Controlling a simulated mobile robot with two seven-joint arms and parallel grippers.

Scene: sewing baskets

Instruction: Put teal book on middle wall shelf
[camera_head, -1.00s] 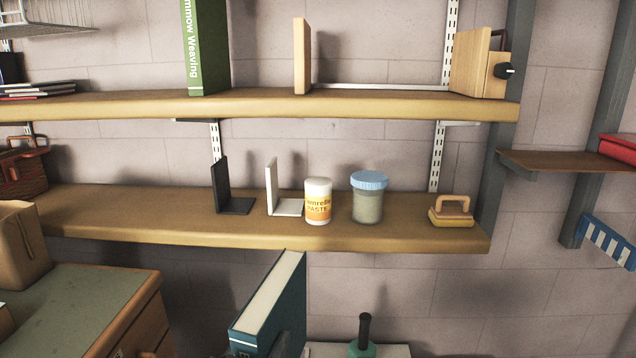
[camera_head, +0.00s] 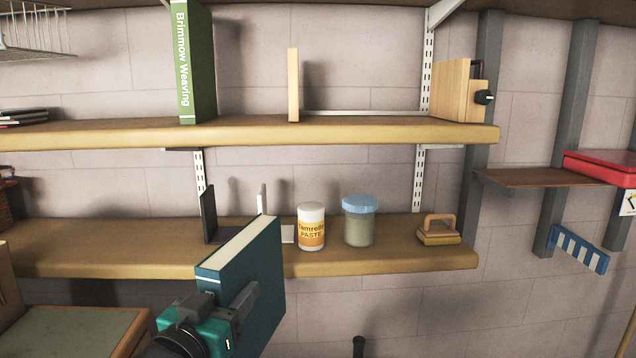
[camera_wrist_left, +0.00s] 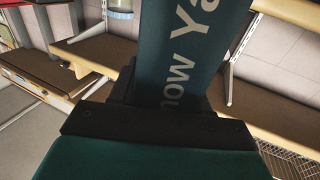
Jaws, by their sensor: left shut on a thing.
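The teal book (camera_head: 262,275) is upright in the head view, in front of the lower visible shelf. My left gripper (camera_head: 235,312) is shut on its lower part. In the left wrist view the teal book (camera_wrist_left: 185,60) fills the middle, with part of its white lettering showing. Two wall shelves show in full: an upper one (camera_head: 330,131) and a lower one (camera_head: 380,262). The underside of a higher shelf (camera_head: 340,5) shows at the top edge, so the upper one appears to be the middle shelf. My right gripper is out of view.
The upper shelf holds a green book (camera_head: 198,60), a thin wooden upright (camera_head: 293,85) and a wooden bookend (camera_head: 452,90), with free room between the last two. The lower shelf holds a black bookend (camera_head: 209,215), a paste jar (camera_head: 311,228), a blue-lidded jar (camera_head: 359,225) and a wooden-handled block (camera_head: 438,232).

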